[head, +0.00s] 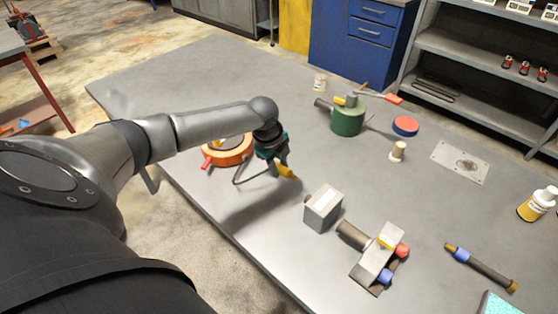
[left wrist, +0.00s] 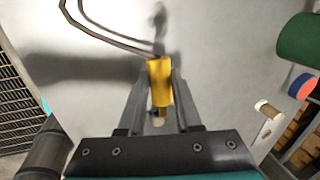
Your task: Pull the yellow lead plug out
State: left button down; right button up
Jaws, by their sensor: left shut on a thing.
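The yellow lead plug (head: 287,172) is held between the fingers of my left gripper (head: 280,166), above the grey table. In the left wrist view the yellow plug (left wrist: 160,82) sits between the two fingers, with a dark lead (left wrist: 110,35) running from it to the upper left. The plug looks apart from the grey box (head: 322,209) to its right. A grey block (head: 376,268) with red, blue and yellow parts stands further right on the table. My right gripper is not in view.
An orange ring (head: 232,156) lies behind my left arm. A green cylinder (head: 348,119), a red-and-blue disc (head: 405,126) and a small beige-topped post (head: 398,151) stand farther back. The table's left part is clear.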

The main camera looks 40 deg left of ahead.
aim_at(274, 182)
pick_arm(q)
jog(key=shift+r+p, duration=0.8)
jog(key=shift+r, duration=0.2)
jog(key=shift+a+f, duration=0.1)
jog(key=shift+a, duration=0.05)
jog(key=shift+a, duration=0.25)
jog(key=shift+w+a+b, duration=0.15)
jog(key=shift+a+b, duration=0.35)
jog(key=shift+a, duration=0.65)
jog(key=shift+f, duration=0.1)
jog(key=shift+f+b, duration=2.9)
jog(key=shift+f, duration=1.25)
jog(key=c, duration=0.8)
grip_release()
